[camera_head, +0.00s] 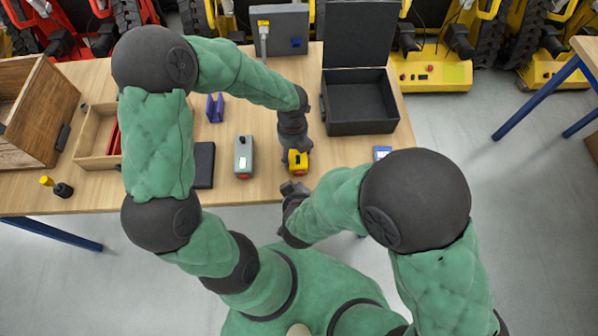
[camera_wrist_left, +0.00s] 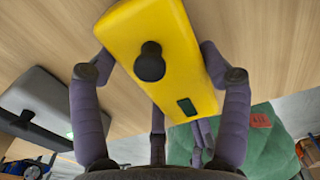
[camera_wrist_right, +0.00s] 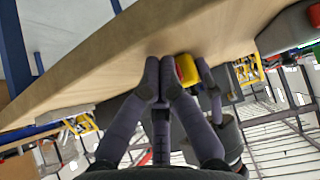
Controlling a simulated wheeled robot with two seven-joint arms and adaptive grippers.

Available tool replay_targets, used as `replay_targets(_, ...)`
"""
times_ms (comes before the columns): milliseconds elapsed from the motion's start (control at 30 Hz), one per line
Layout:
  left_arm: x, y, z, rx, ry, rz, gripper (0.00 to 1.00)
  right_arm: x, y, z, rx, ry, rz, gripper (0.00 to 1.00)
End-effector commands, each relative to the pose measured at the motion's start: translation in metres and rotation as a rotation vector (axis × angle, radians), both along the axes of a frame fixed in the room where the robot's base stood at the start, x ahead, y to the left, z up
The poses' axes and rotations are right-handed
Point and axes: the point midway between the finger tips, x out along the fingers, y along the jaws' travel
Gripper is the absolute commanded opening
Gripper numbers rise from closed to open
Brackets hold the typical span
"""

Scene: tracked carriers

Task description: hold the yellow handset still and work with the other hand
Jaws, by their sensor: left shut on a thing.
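The yellow handset (camera_head: 303,158) is by the table's near edge in the head view, partly hidden by my left arm. In the left wrist view the yellow handset (camera_wrist_left: 150,45) shows a black knob (camera_wrist_left: 150,66) and a small dark green window (camera_wrist_left: 187,106). My left gripper (camera_wrist_left: 160,72) is shut on it, one finger on each side. My right gripper (camera_head: 295,190) is just in front of the table edge, near the handset. In the right wrist view its fingertips (camera_wrist_right: 159,68) are together with nothing between them, left of the handset (camera_wrist_right: 186,70) and apparently apart from it.
A grey handset (camera_head: 243,160) lies left of the yellow one, with a dark flat block (camera_head: 204,165) beyond it. An open black case (camera_head: 358,128) stands at the back right. A small blue item (camera_head: 382,152) lies near the right edge. Wooden boxes (camera_head: 92,160) fill the left.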

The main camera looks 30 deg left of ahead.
Motion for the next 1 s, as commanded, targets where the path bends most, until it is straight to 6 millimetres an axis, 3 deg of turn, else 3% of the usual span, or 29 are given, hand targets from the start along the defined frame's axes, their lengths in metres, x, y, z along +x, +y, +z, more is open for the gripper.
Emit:
replay_targets(500, -0.001, 0.000, -0.001, 0.000, 0.004, -0.001, 0.37, -0.038, -0.023, 0.000, 0.000, -0.001, 0.002, 0.00)
replay_targets(867, -0.001, 0.000, -0.001, -0.001, 0.003, -0.001, 0.37, -0.043, -0.027, 0.000, 0.001, -0.001, 0.000, 0.00)
replay_targets(900, -0.001, 0.000, -0.001, -0.001, 0.003, -0.001, 0.82, -0.043, -0.026, 0.000, 0.001, -0.001, 0.000, 0.00)
replay_targets(967, -0.001, 0.000, -0.001, 0.000, 0.002, -0.001, 0.99, -0.043, -0.026, 0.000, 0.001, -0.001, 0.000, 0.00)
replay_targets(1000, -0.001, 0.000, -0.001, 0.000, 0.002, 0.000, 1.00, -0.043, -0.026, 0.000, 0.001, -0.001, 0.000, 0.00)
